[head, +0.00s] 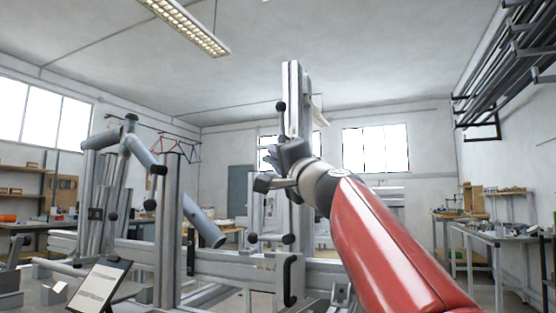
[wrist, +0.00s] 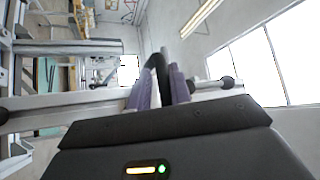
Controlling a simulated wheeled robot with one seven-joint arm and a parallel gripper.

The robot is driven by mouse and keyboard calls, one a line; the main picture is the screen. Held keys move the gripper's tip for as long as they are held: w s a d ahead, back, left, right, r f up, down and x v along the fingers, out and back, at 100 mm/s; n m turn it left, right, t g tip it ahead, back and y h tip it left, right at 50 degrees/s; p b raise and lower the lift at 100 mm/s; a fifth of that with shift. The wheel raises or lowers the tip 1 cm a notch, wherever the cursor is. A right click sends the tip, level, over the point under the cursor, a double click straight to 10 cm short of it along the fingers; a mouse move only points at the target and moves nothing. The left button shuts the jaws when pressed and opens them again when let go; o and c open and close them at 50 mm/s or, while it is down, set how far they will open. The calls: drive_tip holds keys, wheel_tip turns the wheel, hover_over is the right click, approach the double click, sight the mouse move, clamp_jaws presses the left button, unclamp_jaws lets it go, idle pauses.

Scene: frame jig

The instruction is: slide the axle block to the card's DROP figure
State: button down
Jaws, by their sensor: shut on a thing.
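My gripper (head: 283,160) is raised against a tall pale metal post (head: 292,90) near the middle of the head view. In the wrist view my gripper (wrist: 162,80) has its two purple-grey fingers shut around a black curved handle (wrist: 159,66). The axle block itself cannot be made out clearly; my wrist and gripper hide much of the post there, and I cannot tell how the handle joins it. The card (head: 98,287) is a white sheet on a dark board, tilted at the lower left; its figures are too small to read.
Grey bicycle-like frame tubes (head: 205,222) stand on the jig at left. A long horizontal rail (head: 225,262) crosses low, with a second black handle (head: 291,280) near the post. Dark knobs (head: 281,106) stick out by the post. A workbench (head: 490,238) stands at right.

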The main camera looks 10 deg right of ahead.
drive_tip(key=r, duration=0.1)
drive_tip(key=r+p, duration=0.1)
drive_tip(key=shift+s+r, duration=0.2)
drive_tip(key=shift+r, duration=0.15)
drive_tip(key=shift+f, duration=0.1)
drive_tip(key=c, duration=1.5)
unclamp_jaws()
drive_tip(key=shift+a, duration=0.1)
drive_tip(key=shift+o, duration=0.2)
drive_tip(key=shift+f, duration=0.1)
drive_tip(key=shift+s+f+b, duration=0.35)
drive_tip(key=shift+b, duration=0.1)
drive_tip(key=b+v, duration=0.3)
drive_tip(key=v, duration=0.4)
drive_tip(key=shift+r, duration=0.15)
